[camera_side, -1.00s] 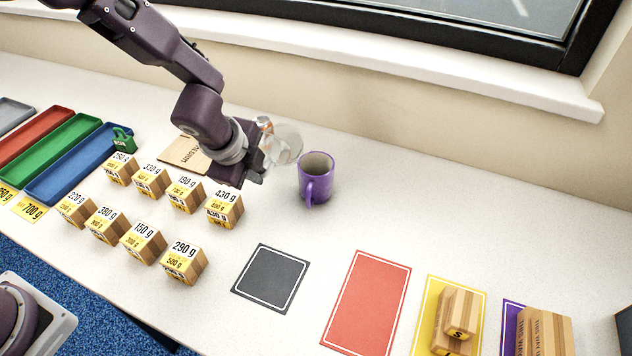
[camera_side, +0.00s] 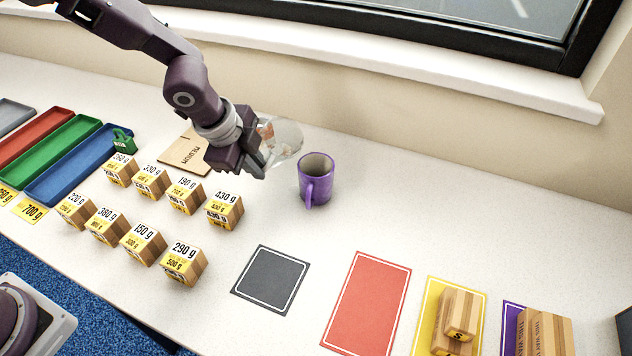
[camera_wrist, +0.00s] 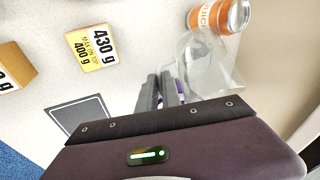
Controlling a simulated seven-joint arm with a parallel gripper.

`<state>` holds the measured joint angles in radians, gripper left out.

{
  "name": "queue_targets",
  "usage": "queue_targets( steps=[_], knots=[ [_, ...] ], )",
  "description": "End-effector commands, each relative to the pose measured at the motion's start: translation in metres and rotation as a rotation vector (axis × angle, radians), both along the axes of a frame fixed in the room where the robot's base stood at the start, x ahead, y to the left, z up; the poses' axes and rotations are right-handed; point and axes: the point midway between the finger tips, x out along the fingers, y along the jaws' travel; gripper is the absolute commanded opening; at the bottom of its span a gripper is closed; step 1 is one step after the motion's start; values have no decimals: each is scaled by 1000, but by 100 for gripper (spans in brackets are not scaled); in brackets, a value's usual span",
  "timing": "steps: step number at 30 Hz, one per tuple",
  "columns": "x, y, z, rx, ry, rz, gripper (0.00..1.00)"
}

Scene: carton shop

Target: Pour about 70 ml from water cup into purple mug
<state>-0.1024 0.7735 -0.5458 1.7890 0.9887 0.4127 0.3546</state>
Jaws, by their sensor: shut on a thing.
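The purple mug (camera_side: 313,184) stands upright on the white table in the side view, its handle toward the camera. The clear water cup (camera_side: 287,142) is held in the air to the left of the mug and a little above it. It looks tipped to the right, toward the mug; no stream shows. My gripper (camera_side: 258,163) is shut on the cup. In the wrist view the see-through cup (camera_wrist: 208,68) is beside the fingers (camera_wrist: 160,88), and only purple slivers of the mug show behind them. I cannot make out the water level in either vessel.
An orange can (camera_wrist: 222,15) stands behind the cup. Several labelled weight blocks (camera_side: 182,262) stand to the left, with a cardboard piece (camera_side: 184,154) behind them. A dark mat (camera_side: 270,278) and a red mat (camera_side: 366,303) lie in front. The table right of the mug is clear.

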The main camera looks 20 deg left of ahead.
Motion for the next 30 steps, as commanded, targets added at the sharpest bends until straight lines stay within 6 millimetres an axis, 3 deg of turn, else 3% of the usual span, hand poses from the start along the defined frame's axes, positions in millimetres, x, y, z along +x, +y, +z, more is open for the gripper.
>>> queue_targets(
  steps=[15, 21, 30],
  knots=[
    [37, 19, 59, -522, 170, 50, 0],
    [45, 26, 75, -623, 193, 51, 0],
    [46, 27, 79, -646, 198, 49, 0]
  ],
)
